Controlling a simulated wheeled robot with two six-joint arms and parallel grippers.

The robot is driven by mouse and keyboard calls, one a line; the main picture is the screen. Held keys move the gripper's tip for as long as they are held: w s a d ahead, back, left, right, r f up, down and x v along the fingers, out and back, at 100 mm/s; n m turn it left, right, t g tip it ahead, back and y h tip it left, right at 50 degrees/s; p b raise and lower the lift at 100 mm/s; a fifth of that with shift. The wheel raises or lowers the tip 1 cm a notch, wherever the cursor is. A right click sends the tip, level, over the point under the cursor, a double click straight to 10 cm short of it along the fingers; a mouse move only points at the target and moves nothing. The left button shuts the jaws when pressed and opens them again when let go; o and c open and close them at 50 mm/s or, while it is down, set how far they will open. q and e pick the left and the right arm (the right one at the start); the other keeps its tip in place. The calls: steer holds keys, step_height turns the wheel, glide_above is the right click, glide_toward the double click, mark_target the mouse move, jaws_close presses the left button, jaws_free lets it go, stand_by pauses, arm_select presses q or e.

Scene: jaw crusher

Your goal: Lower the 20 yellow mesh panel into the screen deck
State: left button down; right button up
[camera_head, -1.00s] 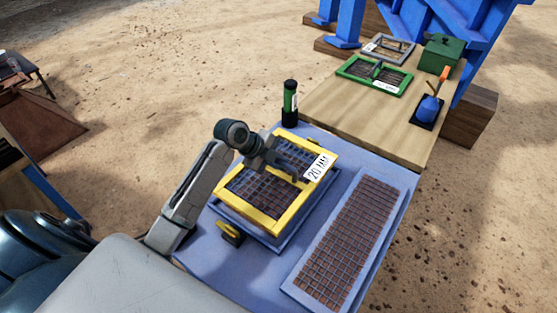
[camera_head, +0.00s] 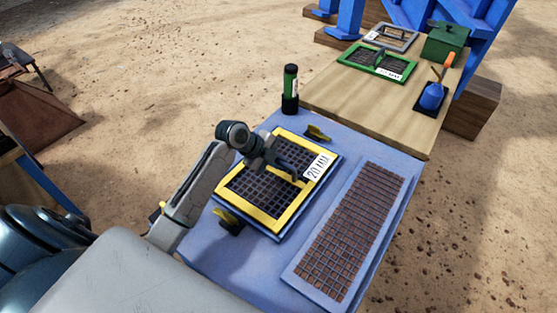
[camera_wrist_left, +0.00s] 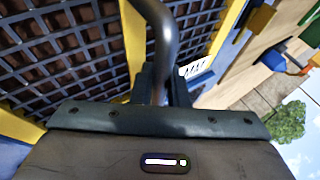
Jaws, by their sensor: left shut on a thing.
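The yellow mesh panel (camera_head: 258,213), with a white "20 MM" label, lies level at the screen deck (camera_head: 215,255), a blue-grey surface. Its yellow frame appears inside or on the deck's blue rim; I cannot tell whether it is fully seated. My left gripper (camera_head: 287,172) is shut on the panel's dark handle, which shows in the left wrist view (camera_wrist_left: 161,40) between the fingers. Yellow clamps sit beside the panel, one at its near left corner (camera_head: 229,219) and one at its far side (camera_head: 318,133). My right gripper is not in view.
A brown mesh section (camera_head: 350,235) fills the deck's right side. A green and black cylinder (camera_head: 290,88) stands at the far corner.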

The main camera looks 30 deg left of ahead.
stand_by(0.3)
arm_select(q)
steer(key=c, duration=1.3)
jaws_free()
steer(key=shift+s+f, duration=0.1)
steer(key=shift+f, duration=0.05)
steer(key=shift+s+a+r, duration=0.2)
steer(key=shift+a+r, duration=0.1)
steer(key=shift+r, duration=0.1)
steer(key=shift+b+v, duration=0.95)
steer(key=shift+v, duration=4)
steer(key=shift+d, duration=0.15)
